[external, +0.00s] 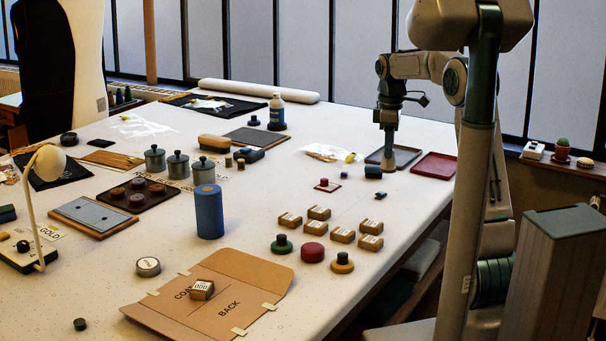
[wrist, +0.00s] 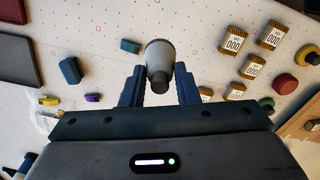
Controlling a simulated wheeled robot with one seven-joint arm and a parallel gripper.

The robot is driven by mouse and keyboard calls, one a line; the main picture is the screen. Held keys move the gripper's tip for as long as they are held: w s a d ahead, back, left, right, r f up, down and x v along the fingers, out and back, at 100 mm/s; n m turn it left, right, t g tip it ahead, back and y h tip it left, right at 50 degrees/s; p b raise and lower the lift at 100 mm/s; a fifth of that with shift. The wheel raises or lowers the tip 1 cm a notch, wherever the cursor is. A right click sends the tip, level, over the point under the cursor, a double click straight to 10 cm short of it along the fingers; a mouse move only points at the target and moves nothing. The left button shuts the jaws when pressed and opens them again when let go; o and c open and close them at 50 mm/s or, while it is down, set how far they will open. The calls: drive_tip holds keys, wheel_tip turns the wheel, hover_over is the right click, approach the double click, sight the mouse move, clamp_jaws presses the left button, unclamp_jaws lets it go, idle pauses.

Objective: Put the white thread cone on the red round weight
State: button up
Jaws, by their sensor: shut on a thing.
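The white thread cone (wrist: 158,52) is pale with a dark tip and sits between the two fingers of my gripper (wrist: 158,88) in the wrist view. My gripper (external: 388,155) is shut on it. The red round weight (external: 313,252) lies near the table's front right, well away from my gripper. It also shows at the right of the wrist view (wrist: 284,83), with its top bare.
A green weight (external: 282,244) and a yellow weight (external: 342,262), each with a dark knob, flank the red one. Several tagged wooden blocks (external: 343,234) stand just behind. A grey tray (external: 406,151) and a red tray (external: 436,165) lie at the right edge. A blue cylinder (external: 209,212) stands left.

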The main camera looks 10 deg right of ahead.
drive_tip(key=shift+s+d+r, duration=0.1)
drive_tip(key=shift+d+r, duration=0.15)
drive_tip(key=shift+d, duration=0.05)
drive_tip(key=s+a+r+n, duration=0.3)
drive_tip(key=s+a+n, duration=0.6)
drive_tip(key=s+a, duration=0.1)
drive_tip(key=n+p, duration=0.2)
drive_tip(key=n, duration=0.6)
hover_over(312, 246)
wheel_tip(312, 246, down, 7)
drive_tip(key=shift+s+f+p, duration=0.1)
drive_tip(key=shift+f+p, duration=0.25)
drive_tip(key=shift+f, duration=1.55)
drive_tip(key=shift+f, duration=0.2)
drive_tip(key=o, duration=1)
drive_tip(key=shift+c, duration=0.2)
